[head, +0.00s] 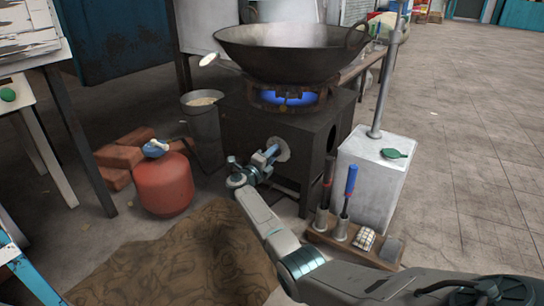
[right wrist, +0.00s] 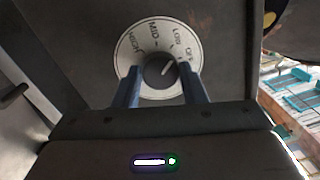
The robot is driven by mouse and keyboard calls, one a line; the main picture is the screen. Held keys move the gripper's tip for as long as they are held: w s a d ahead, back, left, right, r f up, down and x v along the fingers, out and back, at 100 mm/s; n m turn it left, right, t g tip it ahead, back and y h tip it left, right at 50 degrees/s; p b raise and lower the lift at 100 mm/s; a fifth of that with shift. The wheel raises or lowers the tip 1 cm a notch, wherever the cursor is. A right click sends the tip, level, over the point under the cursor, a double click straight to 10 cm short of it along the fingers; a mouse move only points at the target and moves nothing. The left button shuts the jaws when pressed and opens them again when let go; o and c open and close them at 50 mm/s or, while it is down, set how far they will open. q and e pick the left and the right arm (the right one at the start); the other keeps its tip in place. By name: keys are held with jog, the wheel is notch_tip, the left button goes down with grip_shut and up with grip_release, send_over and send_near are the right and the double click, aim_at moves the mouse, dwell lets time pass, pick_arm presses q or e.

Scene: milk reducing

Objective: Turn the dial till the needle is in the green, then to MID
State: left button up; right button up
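The dial is a round white plate (right wrist: 178,91) with a dark knob (right wrist: 158,71) in its middle, marked HIGH, MID, LOW and OFF. The knob's white mark points up and right, toward the LOW and OFF side. The plate also shows on the stove front (head: 283,149) in the head view. My right gripper (right wrist: 160,70) is at the dial, one finger on each side of the knob, with slight gaps visible. It also shows in the head view (head: 272,156). A blue flame (head: 290,98) burns under the wok (head: 290,50). My left gripper is out of view.
A red gas cylinder (head: 163,185) and a bucket (head: 203,125) stand left of the stove (head: 322,150). A white box (head: 370,180) and a wooden tool rack (head: 323,232) with upright handles stand to its right. Open paving lies farther right.

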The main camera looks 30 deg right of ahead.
jog(key=o, duration=0.4)
jog(key=shift+s+a, duration=0.1)
jog(key=p+v, duration=0.5)
jog(key=v, duration=0.5)
jog(key=shift+s+a+f, duration=0.1)
jog(key=shift+s+a, duration=0.05)
jog(key=shift+a, duration=0.15)
